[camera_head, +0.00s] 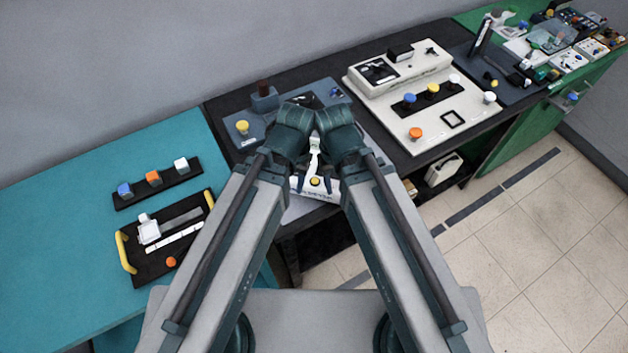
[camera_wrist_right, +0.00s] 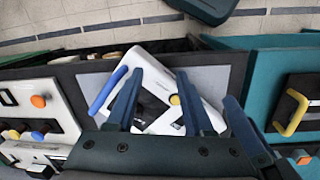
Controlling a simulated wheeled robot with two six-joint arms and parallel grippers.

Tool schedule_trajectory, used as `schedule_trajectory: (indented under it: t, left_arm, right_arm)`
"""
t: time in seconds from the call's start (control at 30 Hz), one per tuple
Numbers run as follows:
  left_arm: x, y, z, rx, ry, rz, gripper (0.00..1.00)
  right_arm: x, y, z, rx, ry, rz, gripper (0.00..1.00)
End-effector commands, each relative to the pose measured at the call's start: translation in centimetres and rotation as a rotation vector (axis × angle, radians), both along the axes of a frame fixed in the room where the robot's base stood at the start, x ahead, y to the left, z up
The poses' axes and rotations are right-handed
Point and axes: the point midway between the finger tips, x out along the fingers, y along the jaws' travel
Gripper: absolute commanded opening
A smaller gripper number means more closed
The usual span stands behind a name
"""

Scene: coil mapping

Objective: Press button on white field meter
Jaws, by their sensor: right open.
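The white field meter (camera_head: 328,190) lies on the dark bench between and below my two wrists, mostly hidden by them in the head view. A round yellow button (camera_head: 315,181) shows on it. In the right wrist view the meter (camera_wrist_right: 158,68) lies tilted, with a blue handle (camera_wrist_right: 107,91), a dark face and the yellow button (camera_wrist_right: 175,100). My right gripper (camera_wrist_right: 160,74) is open, its fingers over the meter; contact cannot be told. Another blue finger-like part (camera_wrist_right: 240,128) at the right is probably my left gripper; its jaw state is hidden.
A white console (camera_head: 440,100) with coloured knobs stands to the right. A dark device with a yellow knob (camera_head: 242,127) sits behind my left wrist. A black tray (camera_head: 140,270) with yellow handles lies on the teal table (camera_head: 60,250). Cluttered instruments fill the far right.

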Motion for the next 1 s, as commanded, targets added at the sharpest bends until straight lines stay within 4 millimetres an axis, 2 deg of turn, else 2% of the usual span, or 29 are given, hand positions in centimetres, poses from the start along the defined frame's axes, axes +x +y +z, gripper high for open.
schedule_trajectory:
  t: [0.23,0.27,0.53,1.0]
  left_arm:
    - [0.00,0.00,0.00,0.000,0.000,0.000,0.46]
    - [0.00,0.00,0.00,0.000,0.000,0.000,0.46]
    - [0.00,0.01,0.00,0.000,0.000,0.000,0.46]
    - [0.00,0.00,0.00,0.000,0.000,0.000,0.46]
  right_arm:
    - [0.00,0.00,0.00,0.000,0.000,0.000,0.52]
    - [0.00,0.00,0.00,0.000,0.000,0.000,0.49]
    - [0.00,0.00,0.00,0.000,0.000,0.000,0.00]
    - [0.00,0.00,0.00,0.000,0.000,0.000,0.00]
